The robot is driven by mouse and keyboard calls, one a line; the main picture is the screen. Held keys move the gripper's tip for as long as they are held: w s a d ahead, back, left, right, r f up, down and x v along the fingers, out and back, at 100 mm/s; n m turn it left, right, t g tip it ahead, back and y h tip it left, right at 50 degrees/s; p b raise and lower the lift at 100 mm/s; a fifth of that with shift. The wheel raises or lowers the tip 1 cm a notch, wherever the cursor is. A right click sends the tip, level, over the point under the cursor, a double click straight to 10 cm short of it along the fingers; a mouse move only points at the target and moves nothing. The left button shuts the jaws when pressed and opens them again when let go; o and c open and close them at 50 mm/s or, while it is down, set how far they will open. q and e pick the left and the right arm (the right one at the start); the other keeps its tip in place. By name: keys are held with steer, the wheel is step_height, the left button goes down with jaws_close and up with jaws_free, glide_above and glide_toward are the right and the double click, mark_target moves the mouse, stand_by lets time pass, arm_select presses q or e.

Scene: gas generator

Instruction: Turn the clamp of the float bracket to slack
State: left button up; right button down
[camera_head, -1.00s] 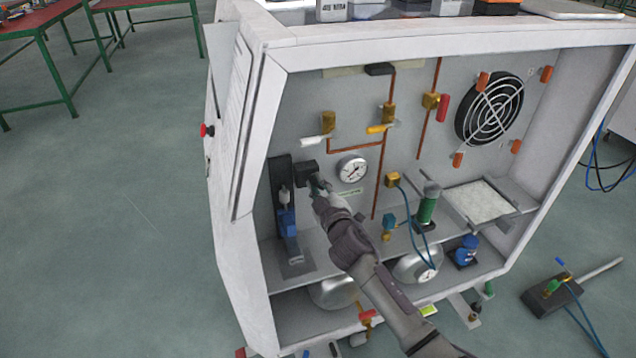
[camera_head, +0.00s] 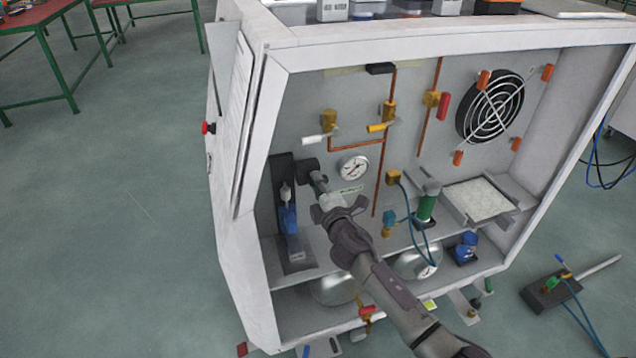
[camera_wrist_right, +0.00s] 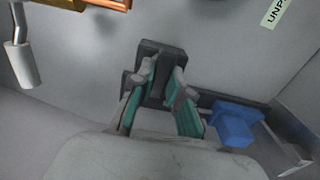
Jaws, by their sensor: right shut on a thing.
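The float bracket (camera_head: 279,190) is a dark upright rail on the back panel at the left inside the open cabinet. Its clamp (camera_head: 308,167) is a dark knob-like piece at the rail's right side, near the top. My right gripper (camera_head: 319,182) reaches up to it from the lower right. In the right wrist view, its two teal-padded fingers (camera_wrist_right: 164,72) are shut on the dark grey clamp (camera_wrist_right: 152,88), one on each side. The fingers partly hide the clamp. A blue float part (camera_head: 288,219) sits low on the bracket; it also shows in the wrist view (camera_wrist_right: 236,123). My left gripper is not in view.
A pressure gauge (camera_head: 354,167) is close to the right of the gripper. Copper pipes with a white-handled valve (camera_head: 319,139) are above. The cabinet's left wall (camera_head: 252,160) is close to the bracket. A shelf (camera_head: 314,262) and round silver vessels lie below.

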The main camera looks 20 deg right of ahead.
steer(key=shift+f+n, duration=0.1)
steer(key=shift+n, duration=0.2)
steer(key=c, duration=1.1)
jaws_free()
steer(key=s, duration=1.2)
steer(key=shift+d, duration=0.2)
